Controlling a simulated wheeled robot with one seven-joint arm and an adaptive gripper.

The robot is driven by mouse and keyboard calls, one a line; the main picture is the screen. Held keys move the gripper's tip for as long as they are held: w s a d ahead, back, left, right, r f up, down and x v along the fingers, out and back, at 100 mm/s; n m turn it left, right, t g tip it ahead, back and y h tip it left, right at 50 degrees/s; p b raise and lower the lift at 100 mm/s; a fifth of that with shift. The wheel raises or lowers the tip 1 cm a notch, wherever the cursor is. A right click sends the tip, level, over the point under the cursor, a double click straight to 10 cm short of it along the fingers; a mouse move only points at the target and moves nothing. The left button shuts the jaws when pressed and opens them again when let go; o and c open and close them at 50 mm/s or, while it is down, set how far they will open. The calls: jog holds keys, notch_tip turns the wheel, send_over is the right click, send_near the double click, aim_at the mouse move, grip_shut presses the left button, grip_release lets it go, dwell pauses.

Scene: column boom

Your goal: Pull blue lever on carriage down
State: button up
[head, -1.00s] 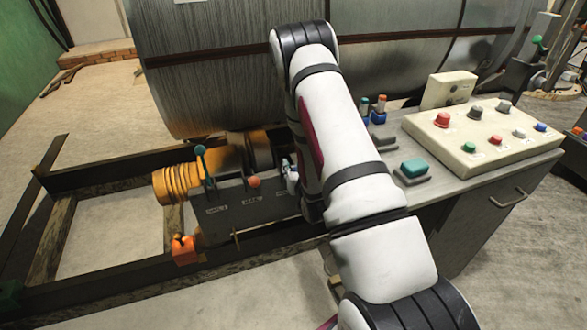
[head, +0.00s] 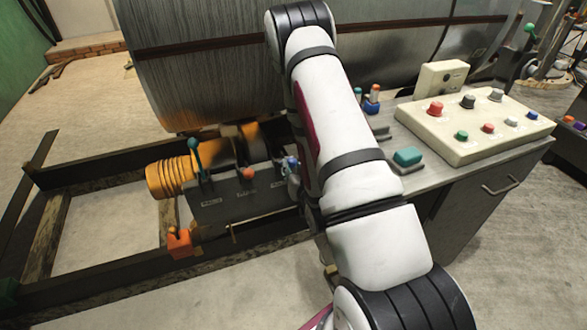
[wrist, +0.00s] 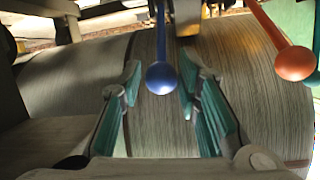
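The blue lever is a thin shaft with a round blue knob (wrist: 161,78). In the wrist view it hangs in the gap between the fingers of my gripper (wrist: 159,90). The fingers stand apart, one on each side of the knob, with visible space around it, so it does not look clamped. In the head view the blue knob (head: 292,161) shows at the right end of the dark carriage box (head: 228,203), right beside my arm. My arm hides most of the gripper there.
An orange-red lever knob (wrist: 295,63) is close to the right finger; it also shows in the head view (head: 248,174). A teal lever (head: 194,150) stands farther left on the box. A large drum (head: 200,65) is behind. A button console (head: 475,130) is on the right.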

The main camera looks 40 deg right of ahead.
jog(key=shift+p+v, duration=0.75)
jog(key=shift+v, duration=1)
jog(key=s+a+f, duration=0.3)
jog(key=s+f, duration=0.1)
jog(key=f, duration=0.2)
jog(key=shift+s, duration=0.3)
jog(key=shift+f, duration=0.1)
